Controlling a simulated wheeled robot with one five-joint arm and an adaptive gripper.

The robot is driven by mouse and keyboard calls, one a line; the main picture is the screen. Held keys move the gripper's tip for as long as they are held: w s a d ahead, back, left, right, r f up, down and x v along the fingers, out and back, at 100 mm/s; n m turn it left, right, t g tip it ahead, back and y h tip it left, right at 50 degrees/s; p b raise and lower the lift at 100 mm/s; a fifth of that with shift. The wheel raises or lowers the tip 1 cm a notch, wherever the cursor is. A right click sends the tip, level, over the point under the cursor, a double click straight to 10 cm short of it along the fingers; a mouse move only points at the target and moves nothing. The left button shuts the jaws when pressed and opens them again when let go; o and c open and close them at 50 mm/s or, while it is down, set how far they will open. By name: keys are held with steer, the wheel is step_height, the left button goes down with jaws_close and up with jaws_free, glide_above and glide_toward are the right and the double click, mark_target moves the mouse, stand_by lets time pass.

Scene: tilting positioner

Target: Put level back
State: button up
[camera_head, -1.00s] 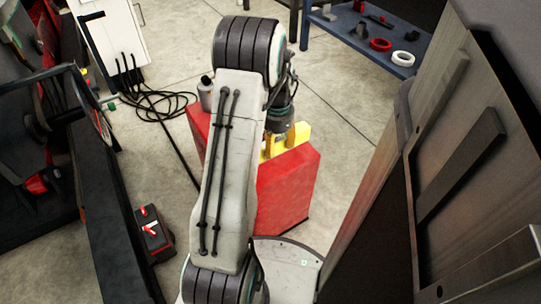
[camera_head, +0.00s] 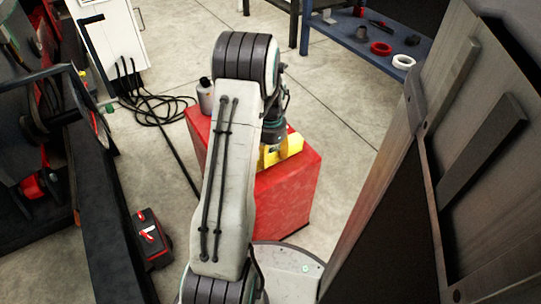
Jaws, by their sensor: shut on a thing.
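The level (camera_head: 292,147) is a yellow block at the top of the red cabinet (camera_head: 288,195). My gripper (camera_head: 270,154) points down at the level and is shut on it. My arm hides the left part of the level and most of the fingers. I cannot tell whether the level's underside touches the cabinet top.
A grey bottle (camera_head: 205,95) stands on the cabinet's left back corner. A blue bench (camera_head: 345,38) with tape rolls is at the back right. A tall metal panel (camera_head: 470,160) rises close on the right. A red-and-black box (camera_head: 152,238) lies on the floor at left.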

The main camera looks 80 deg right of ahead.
mark_target(270, 152)
steer(key=shift+f, duration=0.15)
steer(key=o, duration=1.2)
steer(key=shift+o, duration=0.2)
step_height(270, 152, up, 12)
steer(key=p, duration=0.4)
steer(key=shift+r+p, duration=0.2)
steer(key=shift+p, duration=0.1)
steer(key=shift+w, duration=0.1)
